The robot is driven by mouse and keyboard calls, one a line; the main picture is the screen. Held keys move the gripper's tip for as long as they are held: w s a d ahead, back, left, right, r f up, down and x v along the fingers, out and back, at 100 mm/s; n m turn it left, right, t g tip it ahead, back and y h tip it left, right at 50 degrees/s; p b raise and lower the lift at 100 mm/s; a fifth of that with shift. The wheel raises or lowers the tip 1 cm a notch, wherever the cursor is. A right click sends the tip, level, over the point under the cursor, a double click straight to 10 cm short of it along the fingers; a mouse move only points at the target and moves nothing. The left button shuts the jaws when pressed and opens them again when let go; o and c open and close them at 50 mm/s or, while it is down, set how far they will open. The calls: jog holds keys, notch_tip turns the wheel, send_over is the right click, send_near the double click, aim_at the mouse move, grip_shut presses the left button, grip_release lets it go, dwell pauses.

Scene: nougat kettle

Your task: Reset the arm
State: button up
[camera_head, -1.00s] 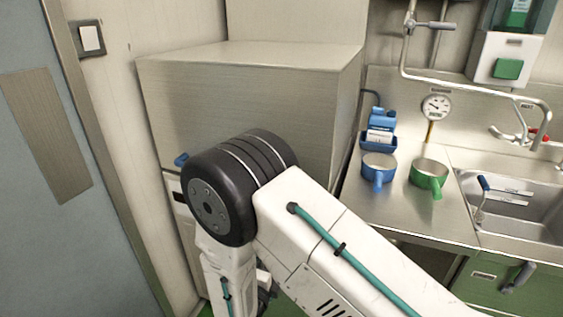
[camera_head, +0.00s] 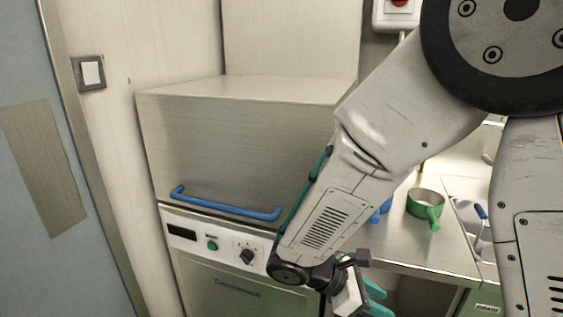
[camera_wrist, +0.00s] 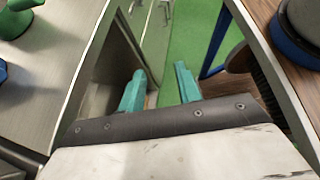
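My gripper (camera_wrist: 160,92) shows in the wrist view with its two teal fingers apart and nothing between them. In the head view my gripper (camera_head: 376,300) is low at the bottom centre, in front of the counter and right of the steel machine, and partly cut off by the frame edge. My white arm runs from the upper right down to it and hides part of the counter and the machine's right side.
A steel machine (camera_head: 235,140) with a blue handle (camera_head: 225,206) stands at left. A green pot (camera_head: 425,204) and a mostly hidden blue pot (camera_head: 384,210) sit on the counter (camera_head: 440,250). The wrist view shows green floor (camera_wrist: 195,30) below and a wooden surface (camera_wrist: 305,90) at right.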

jog(key=s+d+r+m+t+y, duration=0.1)
jog(key=s+d+r+m+y, duration=0.2)
jog(key=s+r+m+y, duration=0.2)
jog(key=s+d+r+m+t+y, duration=0.1)
jog(key=s+d+r+m+y, duration=0.3)
jog(key=r+m, duration=0.7)
jog(key=s+m+y, duration=0.1)
jog(key=s+y, duration=0.1)
jog(key=s, duration=0.2)
jog(key=shift+s+d+r+m, duration=0.15)
jog(key=shift+s+d+m, duration=0.15)
jog(key=shift+s, duration=0.1)
